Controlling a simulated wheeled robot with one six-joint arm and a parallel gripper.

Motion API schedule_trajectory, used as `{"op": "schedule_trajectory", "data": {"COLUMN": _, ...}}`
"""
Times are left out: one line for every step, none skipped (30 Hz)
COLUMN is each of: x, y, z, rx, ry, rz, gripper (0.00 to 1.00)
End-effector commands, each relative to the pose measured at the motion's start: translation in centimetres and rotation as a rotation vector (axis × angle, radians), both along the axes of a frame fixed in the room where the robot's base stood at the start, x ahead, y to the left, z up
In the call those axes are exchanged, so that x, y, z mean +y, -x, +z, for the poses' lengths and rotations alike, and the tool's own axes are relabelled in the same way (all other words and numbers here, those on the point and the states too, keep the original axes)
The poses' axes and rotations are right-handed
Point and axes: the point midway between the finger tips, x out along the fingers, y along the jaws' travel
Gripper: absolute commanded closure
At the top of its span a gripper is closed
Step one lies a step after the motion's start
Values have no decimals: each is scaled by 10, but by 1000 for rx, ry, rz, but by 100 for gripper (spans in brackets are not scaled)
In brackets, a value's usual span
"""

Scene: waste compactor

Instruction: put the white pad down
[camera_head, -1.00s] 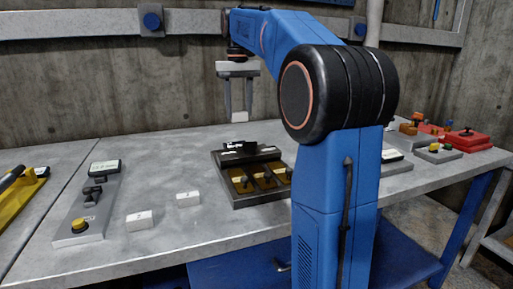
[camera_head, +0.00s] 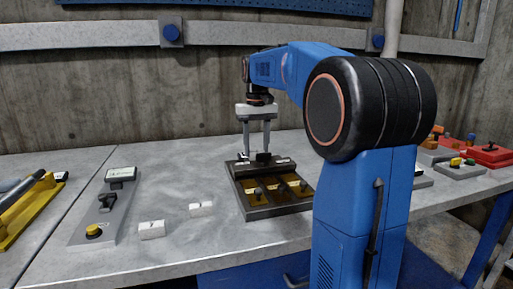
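My gripper (camera_head: 256,154) points straight down at the back edge of a dark tray (camera_head: 277,211). Its two fingers are apart, with the tips low, beside or just behind small black parts there. I cannot make out a white pad between the fingertips, as the black parts cover that spot. Two white blocks with small dark marks, a front one (camera_head: 151,230) and a back one (camera_head: 201,209), lie on the table to the left of the tray, away from my gripper.
The grey table (camera_head: 190,255) is clear around the white blocks. A grey panel with a yellow button (camera_head: 93,231) and a yellow-framed tool (camera_head: 35,205) are at left. Red and grey devices (camera_head: 488,155) stand at right. My blue arm hides part of the table.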

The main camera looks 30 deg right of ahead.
Motion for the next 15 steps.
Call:
{"op": "schedule_trajectory", "data": {"x": 0, "y": 0, "z": 0, "rx": -1, "ry": 0, "rz": 0, "gripper": 80}}
{"op": "schedule_trajectory", "data": {"x": 0, "y": 0, "z": 0, "rx": -1, "ry": 0, "rz": 0, "gripper": 80}}
{"op": "schedule_trajectory", "data": {"x": 0, "y": 0, "z": 0, "rx": -1, "ry": 0, "rz": 0, "gripper": 80}}
{"op": "schedule_trajectory", "data": {"x": 0, "y": 0, "z": 0, "rx": -1, "ry": 0, "rz": 0, "gripper": 80}}
{"op": "schedule_trajectory", "data": {"x": 0, "y": 0, "z": 0, "rx": -1, "ry": 0, "rz": 0, "gripper": 80}}
{"op": "schedule_trajectory", "data": {"x": 0, "y": 0, "z": 0, "rx": 0, "ry": 0, "rz": 0, "gripper": 80}}
{"op": "schedule_trajectory", "data": {"x": 0, "y": 0, "z": 0, "rx": 0, "ry": 0, "rz": 0, "gripper": 80}}
{"op": "schedule_trajectory", "data": {"x": 0, "y": 0, "z": -1, "rx": 0, "ry": 0, "rz": 0, "gripper": 80}}
{"op": "schedule_trajectory", "data": {"x": 0, "y": 0, "z": -2, "rx": 0, "ry": 0, "rz": 0, "gripper": 80}}
{"op": "schedule_trajectory", "data": {"x": 0, "y": 0, "z": -3, "rx": 0, "ry": 0, "rz": 0, "gripper": 80}}
{"op": "schedule_trajectory", "data": {"x": 0, "y": 0, "z": -4, "rx": 0, "ry": 0, "rz": 0, "gripper": 80}}
{"op": "schedule_trajectory", "data": {"x": 0, "y": 0, "z": -5, "rx": 0, "ry": 0, "rz": 0, "gripper": 80}}
{"op": "schedule_trajectory", "data": {"x": 0, "y": 0, "z": -6, "rx": 0, "ry": 0, "rz": 0, "gripper": 80}}
{"op": "schedule_trajectory", "data": {"x": 0, "y": 0, "z": -6, "rx": 1, "ry": 0, "rz": 0, "gripper": 80}}
{"op": "schedule_trajectory", "data": {"x": 0, "y": 0, "z": -7, "rx": 1, "ry": 0, "rz": 0, "gripper": 80}}
